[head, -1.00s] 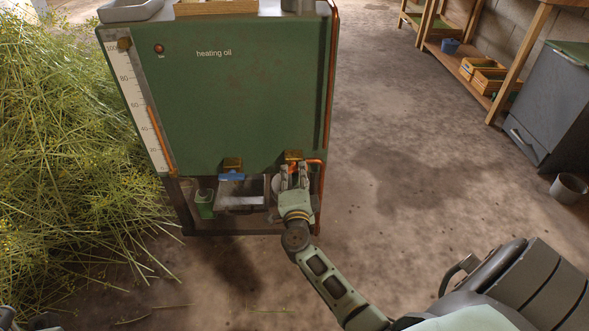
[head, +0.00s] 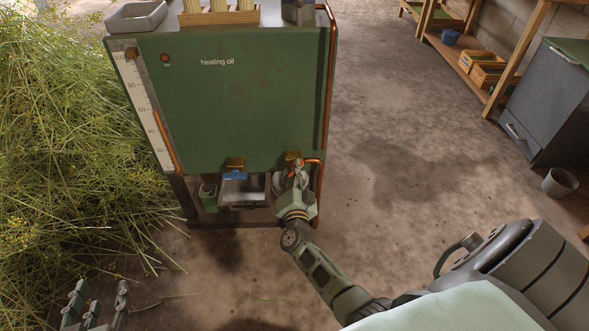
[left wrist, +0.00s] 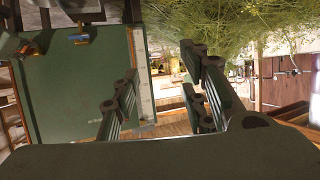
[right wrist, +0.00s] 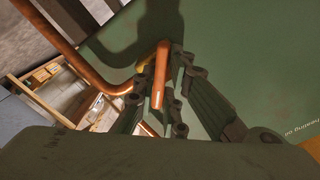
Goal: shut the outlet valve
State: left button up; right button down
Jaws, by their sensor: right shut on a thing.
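The green cabinet (head: 240,110) has two brass valves low on its front. The left valve (head: 235,163) has a blue handle (head: 234,175), which also shows in the left wrist view (left wrist: 80,38). The right valve (head: 293,158) sits beside a copper pipe (head: 321,175). My right gripper (head: 298,170) is at this right valve, shut on its orange lever (right wrist: 160,75), which shows between the fingers in the right wrist view. The fingers hide most of this valve in the head view. My left gripper (head: 98,292) is open and empty, low at the left, away from the cabinet.
A green container (head: 208,197) and a grey tray (head: 242,190) stand under the valves. A grey tray (head: 137,15) and a wooden rack (head: 218,17) are on top. Cut herbs (head: 70,140) heap at left. The floor at right is open up to a grey bin (head: 559,182).

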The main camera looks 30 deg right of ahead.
pick_arm(q)
jog(key=s+a+f+g+y+p, duration=0.1)
jog(key=s+f+g, duration=0.3)
jog(key=s, duration=0.4)
jog(key=s+a+f+g+y+p, duration=0.1)
jog(key=s+a+f+g+p, duration=0.1)
jog(key=s+a+f+g, duration=0.2)
jog(key=shift+s+a+f+g+y+p, duration=0.35)
jog(key=shift+s+f+g, duration=0.35)
jog(key=shift+s, duration=1.15)
pick_arm(e)
jog(key=shift+w+d+r+n, duration=0.1)
jog(key=shift+r+n, duration=0.1)
jog(key=shift+n, duration=1.9)
jog(key=shift+w+d+r+n, duration=0.1)
jog(key=shift+r+n, duration=0.05)
jog(key=shift+n, duration=1.95)
pick_arm(q)
jog(key=shift+d+r, duration=0.1)
jog(key=shift+r, duration=0.05)
pick_arm(e)
jog(key=shift+n, duration=0.3)
jog(key=c, duration=2)
grip_release()
jog(key=shift+o, duration=0.9)
jog(key=shift+f, duration=0.1)
jog(key=shift+f, duration=0.1)
